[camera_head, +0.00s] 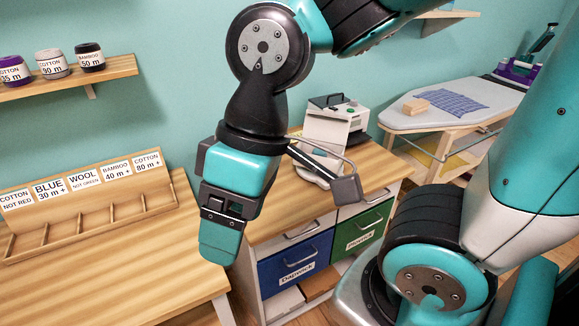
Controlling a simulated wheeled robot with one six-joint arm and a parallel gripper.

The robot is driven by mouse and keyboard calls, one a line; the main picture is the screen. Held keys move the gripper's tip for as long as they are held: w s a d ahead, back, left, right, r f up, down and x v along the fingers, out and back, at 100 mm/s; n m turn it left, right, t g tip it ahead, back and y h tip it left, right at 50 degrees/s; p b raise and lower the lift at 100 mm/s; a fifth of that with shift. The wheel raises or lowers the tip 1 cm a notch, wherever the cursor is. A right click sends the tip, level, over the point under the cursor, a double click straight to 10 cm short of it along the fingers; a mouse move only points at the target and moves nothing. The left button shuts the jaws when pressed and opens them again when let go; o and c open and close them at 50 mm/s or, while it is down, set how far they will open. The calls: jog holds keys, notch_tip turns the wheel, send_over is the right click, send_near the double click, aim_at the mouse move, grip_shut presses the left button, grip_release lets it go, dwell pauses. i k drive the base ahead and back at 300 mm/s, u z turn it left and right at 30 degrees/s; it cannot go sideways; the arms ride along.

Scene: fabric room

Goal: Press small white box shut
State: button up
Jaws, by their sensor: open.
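A small white box-like unit (333,127) stands at the back of the wooden top of the drawer cabinet. It has a dark handle-like part and a small green spot on its upper side. A white part in front of it is partly hidden by my gripper, and I cannot tell whether the box is open. My gripper (275,180) hangs in the middle of the view, in front of the cabinet top and left of the box. It is open, with a grey-tipped finger out to the right. I see nothing held in it.
The cabinet below has a blue drawer (297,263) and a green drawer (361,231). A labelled wooden rack (85,210) sits on the left table. A shelf (70,85) holds several spools. An ironing board (445,118) carries blue cloth and a wooden block.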

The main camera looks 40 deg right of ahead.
aim_at(328, 127)
jog(key=z, duration=0.55)
jog(key=k, duration=0.65)
jog(key=z, duration=0.85)
jog(key=i, duration=0.7)
jog(key=u, duration=0.65)
jog(key=i, duration=0.65)
jog(key=u, duration=0.75)
